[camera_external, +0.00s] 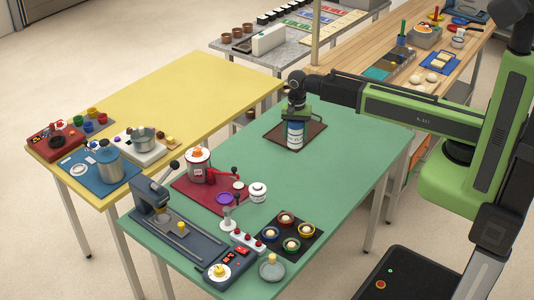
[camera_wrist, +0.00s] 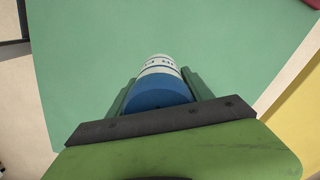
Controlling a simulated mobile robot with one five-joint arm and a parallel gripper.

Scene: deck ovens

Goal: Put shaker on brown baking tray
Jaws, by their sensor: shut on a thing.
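The shaker (camera_external: 295,136) is a cylinder with blue and white bands. It is held upright in the external view. My gripper (camera_external: 297,115) is shut on it from above. In the wrist view the shaker (camera_wrist: 160,82) shows its blue end and white bands between the fingers of my gripper (camera_wrist: 157,92). The brown baking tray (camera_external: 314,131) lies flat on the green table. In the external view the shaker overlaps the tray's front part. I cannot tell whether it touches the tray or hangs above it. I cannot make out the tray in the wrist view.
The green table (camera_external: 345,170) is clear around the tray. A red mat (camera_external: 185,187) with a pot, a dark press (camera_external: 150,193) and a dark tray of small bowls (camera_external: 305,250) stand nearer the front. A yellow table (camera_external: 180,95) adjoins on the left.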

